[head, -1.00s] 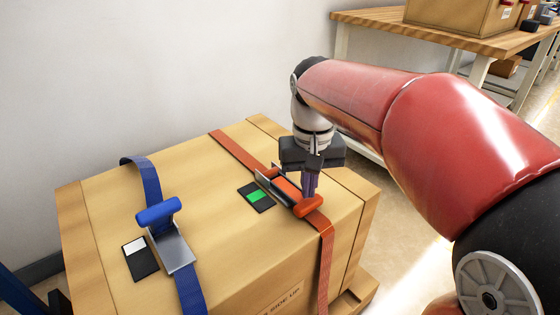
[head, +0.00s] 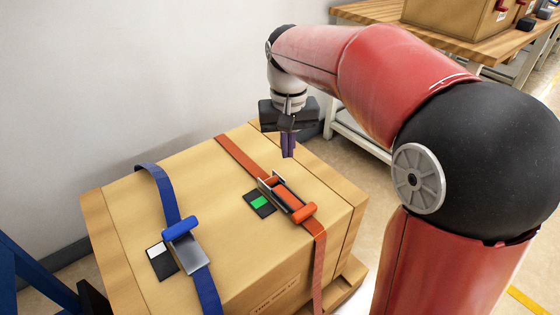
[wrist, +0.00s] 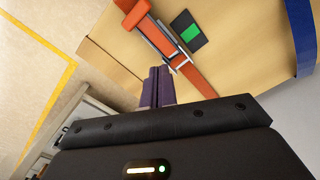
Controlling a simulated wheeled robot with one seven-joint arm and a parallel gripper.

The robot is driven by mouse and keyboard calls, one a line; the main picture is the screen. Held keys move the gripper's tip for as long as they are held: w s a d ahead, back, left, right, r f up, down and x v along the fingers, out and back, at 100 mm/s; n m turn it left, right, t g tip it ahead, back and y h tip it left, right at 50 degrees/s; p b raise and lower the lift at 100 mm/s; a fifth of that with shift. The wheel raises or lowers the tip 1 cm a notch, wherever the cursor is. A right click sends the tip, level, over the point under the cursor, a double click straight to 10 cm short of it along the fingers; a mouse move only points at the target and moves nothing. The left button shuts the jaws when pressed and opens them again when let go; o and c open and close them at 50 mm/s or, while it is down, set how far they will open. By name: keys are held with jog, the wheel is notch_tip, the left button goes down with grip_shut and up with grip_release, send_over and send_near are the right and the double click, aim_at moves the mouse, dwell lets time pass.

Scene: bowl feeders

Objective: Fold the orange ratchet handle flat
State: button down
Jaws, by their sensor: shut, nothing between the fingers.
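The orange ratchet handle (head: 304,212) lies down along its metal ratchet body (head: 283,193) on the orange strap (head: 236,153), on top of the cardboard box. In the wrist view the orange handle (wrist: 136,17) also lies along the strap line. A black plate with a green patch (head: 260,203) sits beside the ratchet. My gripper (head: 288,156) is above the far part of the box, clear of the handle, with its purple fingers together and empty. The fingers also show in the wrist view (wrist: 157,85).
A blue strap with a blue-handled ratchet (head: 181,230) crosses the box (head: 120,250) on the left; its handle stands up. A plate with a white patch (head: 161,261) is beside it. A wooden table (head: 375,12) stands behind. A white wall borders the left.

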dwell(0.3)
notch_tip(320, 180, up, 5)
jog(key=shift+f+p, duration=0.1)
jog(key=shift+p, duration=0.2)
dwell(0.6)
